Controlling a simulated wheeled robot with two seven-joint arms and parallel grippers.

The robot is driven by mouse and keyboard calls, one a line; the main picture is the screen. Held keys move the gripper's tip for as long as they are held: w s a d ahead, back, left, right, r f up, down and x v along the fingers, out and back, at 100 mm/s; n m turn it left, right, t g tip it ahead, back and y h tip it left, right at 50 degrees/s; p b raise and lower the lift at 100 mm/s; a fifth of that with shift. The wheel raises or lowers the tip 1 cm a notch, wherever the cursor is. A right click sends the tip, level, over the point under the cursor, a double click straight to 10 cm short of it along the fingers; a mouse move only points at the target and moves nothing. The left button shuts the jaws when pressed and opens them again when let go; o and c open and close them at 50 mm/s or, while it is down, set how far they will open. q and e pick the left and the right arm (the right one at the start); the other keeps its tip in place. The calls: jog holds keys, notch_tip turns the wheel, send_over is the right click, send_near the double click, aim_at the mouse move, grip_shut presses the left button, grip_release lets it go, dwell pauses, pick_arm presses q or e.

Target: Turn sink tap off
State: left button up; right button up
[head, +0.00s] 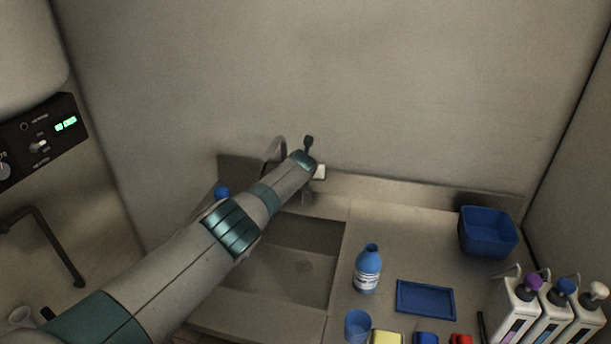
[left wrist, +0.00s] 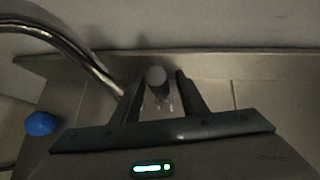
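The sink tap's curved metal spout (head: 274,150) rises at the back of the sink, partly hidden behind my left arm. The spout also crosses the upper left of the left wrist view (left wrist: 75,48). A grey round-ended tap handle (left wrist: 156,76) stands between the two dark fingers of my left gripper (left wrist: 161,82). The fingers are apart, with a gap visible beside the handle. In the head view my arm reaches over the sink to the tap, and its hand mostly hides the handle. I cannot tell whether water runs. My right gripper is not in view.
The sink basin (head: 290,262) lies under my arm. To its right stand a blue bottle (head: 368,270), blue cup (head: 357,326), blue tray (head: 426,297), blue bin (head: 488,232) and several pump bottles (head: 515,305). A blue round object (head: 222,193) sits left of the tap. The wall is close behind.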

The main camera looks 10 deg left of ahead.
pick_arm(q)
jog(key=shift+s+r, duration=0.1)
jog(key=shift+p+v, duration=0.75)
jog(key=shift+p, duration=0.2)
jog(key=b+v, duration=0.1)
jog(key=v, duration=1.4)
jog(key=shift+r+b, duration=0.25)
jog(key=shift+b, duration=0.1)
jog(key=shift+s+f, duration=0.1)
jog(key=shift+s, duration=0.05)
